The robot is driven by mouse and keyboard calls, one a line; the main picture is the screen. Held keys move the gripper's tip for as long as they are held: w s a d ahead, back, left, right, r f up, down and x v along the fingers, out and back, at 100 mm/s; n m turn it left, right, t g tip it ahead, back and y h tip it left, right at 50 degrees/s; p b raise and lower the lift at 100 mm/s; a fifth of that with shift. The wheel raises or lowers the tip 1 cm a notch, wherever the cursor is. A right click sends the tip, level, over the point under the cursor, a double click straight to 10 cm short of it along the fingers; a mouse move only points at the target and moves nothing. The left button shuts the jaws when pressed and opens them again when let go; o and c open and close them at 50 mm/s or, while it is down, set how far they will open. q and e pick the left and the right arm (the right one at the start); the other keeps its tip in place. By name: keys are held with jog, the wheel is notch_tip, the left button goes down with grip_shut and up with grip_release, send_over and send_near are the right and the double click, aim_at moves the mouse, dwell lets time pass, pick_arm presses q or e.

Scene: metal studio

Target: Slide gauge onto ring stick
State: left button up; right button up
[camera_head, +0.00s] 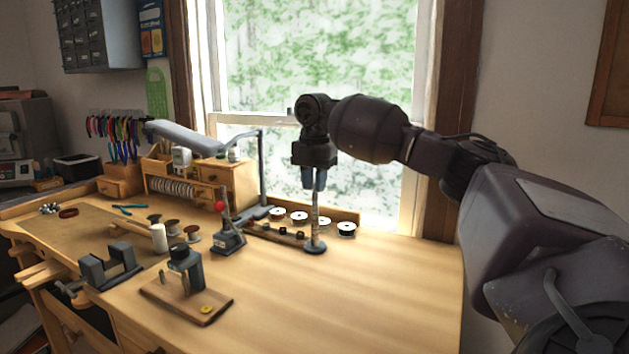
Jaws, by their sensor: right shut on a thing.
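The ring stick (315,219) is a thin upright grey rod on a round dark base, standing on the bench before the window. My right gripper (314,187) points straight down at the rod's upper end, with its fingers around or just in front of it. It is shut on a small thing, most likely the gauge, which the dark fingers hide. I cannot tell whether the gauge is around the rod or only above it. My left gripper is not in view.
White-and-dark spools (299,217) stand close behind the stick. A grey tool with a red knob (229,236) and a wooden board (212,306) with a clamp stand to the left. A lamp (262,165) rises behind. The bench's right part (390,300) is clear.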

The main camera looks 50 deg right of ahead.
jog(key=shift+s+a+f, duration=0.1)
jog(key=shift+a+f, duration=0.05)
jog(key=shift+f, duration=1.25)
grip_shut()
jog(key=shift+f, duration=0.2)
jog(key=o, duration=0.7)
grip_release()
jog(key=shift+o, duration=1.2)
jog(key=shift+w+f, duration=0.15)
jog(key=shift+w, duration=0.05)
jog(key=shift+o, duration=0.2)
jog(key=shift+w+d, duration=0.1)
jog(key=shift+d, duration=0.1)
jog(key=shift+s+a+r, duration=0.1)
jog(key=shift+s+r, duration=0.2)
jog(key=shift+r, duration=0.3)
jog(key=shift+w, duration=0.1)
notch_tip(320, 180, up, 11)
jog(key=shift+f+p, duration=0.2)
jog(key=shift+p, duration=0.55)
